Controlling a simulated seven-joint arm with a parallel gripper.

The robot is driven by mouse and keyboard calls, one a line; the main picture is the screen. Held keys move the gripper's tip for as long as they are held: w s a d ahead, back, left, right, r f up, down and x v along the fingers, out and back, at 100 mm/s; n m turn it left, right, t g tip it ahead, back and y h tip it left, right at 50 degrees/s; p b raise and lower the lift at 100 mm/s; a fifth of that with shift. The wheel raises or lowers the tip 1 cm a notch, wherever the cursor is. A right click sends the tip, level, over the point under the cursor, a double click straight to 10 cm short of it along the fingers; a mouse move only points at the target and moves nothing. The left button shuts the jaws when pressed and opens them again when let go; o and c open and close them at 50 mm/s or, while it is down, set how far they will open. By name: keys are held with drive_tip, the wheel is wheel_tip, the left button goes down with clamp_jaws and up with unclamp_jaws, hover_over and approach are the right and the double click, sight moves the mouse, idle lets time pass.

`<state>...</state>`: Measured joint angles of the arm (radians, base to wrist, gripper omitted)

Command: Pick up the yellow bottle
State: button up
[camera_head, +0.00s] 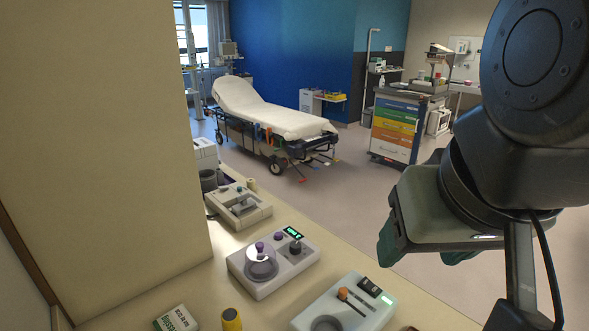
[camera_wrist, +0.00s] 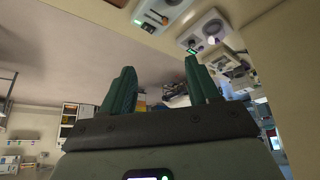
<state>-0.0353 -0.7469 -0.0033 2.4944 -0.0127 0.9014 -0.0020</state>
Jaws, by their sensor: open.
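The yellow bottle (camera_head: 231,320) stands at the bottom edge of the head view, on the counter. It has a dark top, and its lower part is cut off by the frame. I cannot make it out in the wrist view. My gripper (camera_head: 420,250) is at the right of the head view, up and well away from the bottle. In the wrist view its two green fingers (camera_wrist: 157,88) are spread apart with nothing between them. It is open and empty.
A small box (camera_head: 176,319) stands left of the bottle. A device with a clear dome (camera_head: 262,268) and another with an orange knob (camera_head: 345,305) sit on the counter (camera_head: 205,285). A beige wall (camera_head: 90,130) rises at left. A stretcher (camera_head: 275,118) and drawer cart (camera_head: 397,125) stand beyond.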

drive_tip(key=shift+o, duration=1.1)
